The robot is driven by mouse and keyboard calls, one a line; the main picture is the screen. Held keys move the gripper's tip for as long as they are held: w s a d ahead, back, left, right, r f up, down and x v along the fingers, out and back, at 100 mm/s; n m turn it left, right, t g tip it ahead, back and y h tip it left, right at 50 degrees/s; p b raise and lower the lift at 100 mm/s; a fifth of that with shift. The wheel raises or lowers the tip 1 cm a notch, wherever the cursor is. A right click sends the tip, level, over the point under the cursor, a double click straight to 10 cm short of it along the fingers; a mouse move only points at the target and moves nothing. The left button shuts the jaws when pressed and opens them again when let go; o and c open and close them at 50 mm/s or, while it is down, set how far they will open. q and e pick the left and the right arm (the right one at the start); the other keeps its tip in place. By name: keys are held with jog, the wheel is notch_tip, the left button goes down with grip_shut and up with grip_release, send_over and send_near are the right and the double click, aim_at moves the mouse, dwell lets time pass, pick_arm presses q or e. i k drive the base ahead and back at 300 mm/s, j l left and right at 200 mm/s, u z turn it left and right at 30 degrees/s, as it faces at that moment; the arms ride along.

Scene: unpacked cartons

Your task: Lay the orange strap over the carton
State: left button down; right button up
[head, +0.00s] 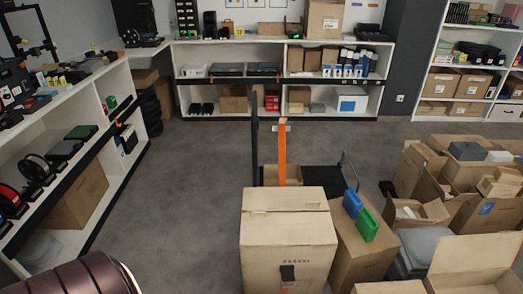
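A large closed brown carton (288,240) stands in the lower middle of the head view. A straight orange strip (281,155) rises upright behind its far edge, with a small grey piece near its top. It looks like the orange strap, but I cannot tell what holds it up. It does not lie across the carton's top. A small black piece (288,272) sits low on the carton's front face, with a bit of orange below it. Neither of my grippers shows.
A narrower carton (355,245) with a blue box (352,203) and a green box (367,224) on it stands right of the carton. A dark post (255,140) rises behind. Open cartons (480,265) crowd the right. Grey floor (190,190) is clear left.

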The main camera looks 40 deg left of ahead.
aim_at(282, 129)
jog(key=u, duration=1.8)
jog(key=i+j+u, duration=0.25)
jog(key=u, duration=0.15)
jog(key=i+j+u, duration=0.15)
jog(key=u, duration=0.25)
jog(key=i+u, duration=0.35)
jog(key=i+l+z, duration=0.1)
jog(key=i+z, duration=0.2)
jog(key=i, duration=0.2)
jog(key=i+z, duration=0.3)
jog(key=i, duration=0.2)
jog(key=i+j+z, duration=0.1)
jog(key=i+z, duration=0.2)
jog(key=i, duration=0.2)
jog(key=i+j+z, duration=0.25)
jog(key=i, duration=0.25)
jog(key=i+j+z, duration=0.15)
jog(key=i+z, duration=0.3)
jog(key=i, duration=1.25)
jog(key=i+z, duration=0.15)
jog(key=i, duration=0.4)
jog(key=i+j+z, duration=0.1)
jog(key=i, duration=0.4)
jog(key=i+j+z, duration=0.15)
jog(key=i, duration=0.35)
jog(key=i+z, duration=0.1)
jog(key=z, duration=1.75)
